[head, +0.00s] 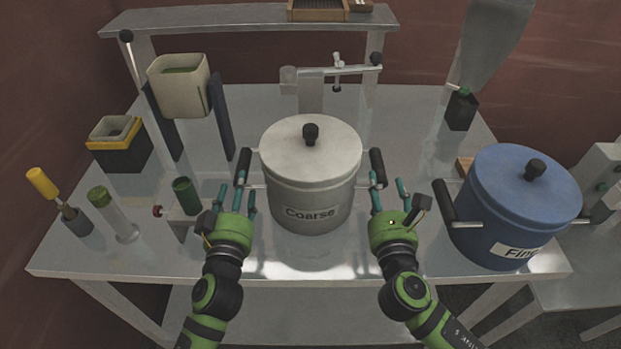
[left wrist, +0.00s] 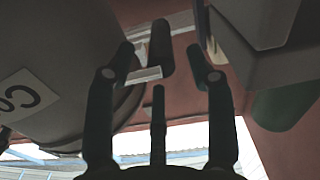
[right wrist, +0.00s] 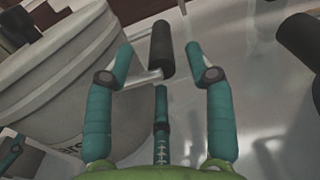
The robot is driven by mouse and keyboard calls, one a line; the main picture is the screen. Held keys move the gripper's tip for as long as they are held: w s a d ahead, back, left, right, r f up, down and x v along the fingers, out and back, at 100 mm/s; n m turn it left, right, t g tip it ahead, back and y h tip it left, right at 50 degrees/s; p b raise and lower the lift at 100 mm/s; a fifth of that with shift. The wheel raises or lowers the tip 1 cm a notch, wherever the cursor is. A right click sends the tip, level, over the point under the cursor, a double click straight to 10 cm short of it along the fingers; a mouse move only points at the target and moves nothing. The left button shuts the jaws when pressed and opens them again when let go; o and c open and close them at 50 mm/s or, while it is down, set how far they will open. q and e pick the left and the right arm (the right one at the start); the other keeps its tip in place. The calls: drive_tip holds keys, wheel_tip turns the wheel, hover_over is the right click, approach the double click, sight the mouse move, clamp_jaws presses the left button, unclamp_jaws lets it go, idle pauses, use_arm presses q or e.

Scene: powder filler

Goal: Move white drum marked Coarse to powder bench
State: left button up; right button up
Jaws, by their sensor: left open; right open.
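The white drum marked Coarse (head: 309,180) stands upright on the metal bench, with a lid, a dark knob and a dark handle on each side. My left gripper (head: 237,195) is open at the drum's left handle (head: 241,165). In the left wrist view the handle (left wrist: 161,47) sits between the open fingers, near their tips. My right gripper (head: 389,192) is open at the right handle (head: 378,168). In the right wrist view that handle (right wrist: 161,48) lies between and just beyond the open fingertips. I cannot tell whether any finger touches a handle.
A blue drum marked Fine (head: 524,200) stands close on the right, its left handle (head: 443,202) near my right gripper. On the left are a green tube (head: 187,195), a clear cylinder (head: 113,215) and a yellow-handled tool (head: 58,200). A metal stand (head: 310,90) is behind the drum.

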sight(243, 168)
use_arm(q)
drive_tip(key=w, duration=0.7)
drive_tip(key=shift+f, duration=0.1)
use_arm(e)
drive_tip(key=w, duration=0.7)
use_arm(q)
clamp_jaws()
use_arm(e)
clamp_jaws()
